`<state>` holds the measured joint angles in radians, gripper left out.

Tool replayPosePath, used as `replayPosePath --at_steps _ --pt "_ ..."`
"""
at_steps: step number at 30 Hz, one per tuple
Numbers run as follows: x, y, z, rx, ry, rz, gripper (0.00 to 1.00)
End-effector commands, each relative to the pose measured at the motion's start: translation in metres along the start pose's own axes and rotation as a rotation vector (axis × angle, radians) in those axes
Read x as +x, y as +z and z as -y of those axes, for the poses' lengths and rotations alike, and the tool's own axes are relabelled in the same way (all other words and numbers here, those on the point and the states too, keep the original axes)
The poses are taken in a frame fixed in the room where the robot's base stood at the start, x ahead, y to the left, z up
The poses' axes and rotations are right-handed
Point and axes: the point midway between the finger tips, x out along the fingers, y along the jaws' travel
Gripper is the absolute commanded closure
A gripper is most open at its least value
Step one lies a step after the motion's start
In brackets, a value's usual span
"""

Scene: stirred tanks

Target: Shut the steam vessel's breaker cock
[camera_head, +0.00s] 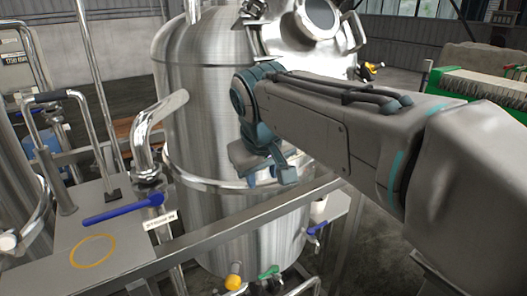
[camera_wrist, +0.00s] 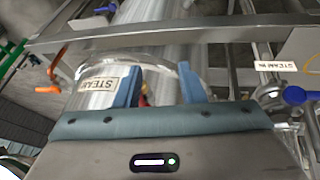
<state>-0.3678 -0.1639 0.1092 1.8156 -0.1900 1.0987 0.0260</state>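The large steel vessel (camera_head: 205,125) stands in the middle of the head view. In the wrist view, a STEAM label (camera_wrist: 97,84) is on a curved steel surface beside my left finger. My gripper (camera_head: 268,176) is close in front of the vessel's side. In the wrist view my gripper (camera_wrist: 158,80) has its two blue fingers apart. A small red and yellow part shows between them, partly hidden; I cannot tell whether it is the breaker cock. An orange lever (camera_wrist: 45,88) is left of the fingers. No breaker cock label is readable.
A blue lever (camera_head: 122,208) lies on the left bench beside a STEAM IN label (camera_head: 160,220). A steel rail (camera_head: 225,221) crosses before the vessel. A yellow knob (camera_head: 233,282) and green lever (camera_head: 268,272) are low. A yellow-handled valve (camera_head: 370,69) is at upper right.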

Motion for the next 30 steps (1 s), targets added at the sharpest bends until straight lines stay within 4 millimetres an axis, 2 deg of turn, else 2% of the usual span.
replayPosePath --at_steps 12,18,21,30 --pt "0.029 -0.060 -0.031 0.002 -0.001 0.003 0.64" --pt "0.041 -0.081 -0.043 0.003 0.000 0.003 0.64" --pt "0.046 -0.087 -0.046 0.002 -0.001 0.003 0.64" --pt "0.058 -0.085 -0.045 0.002 0.000 0.000 0.64"
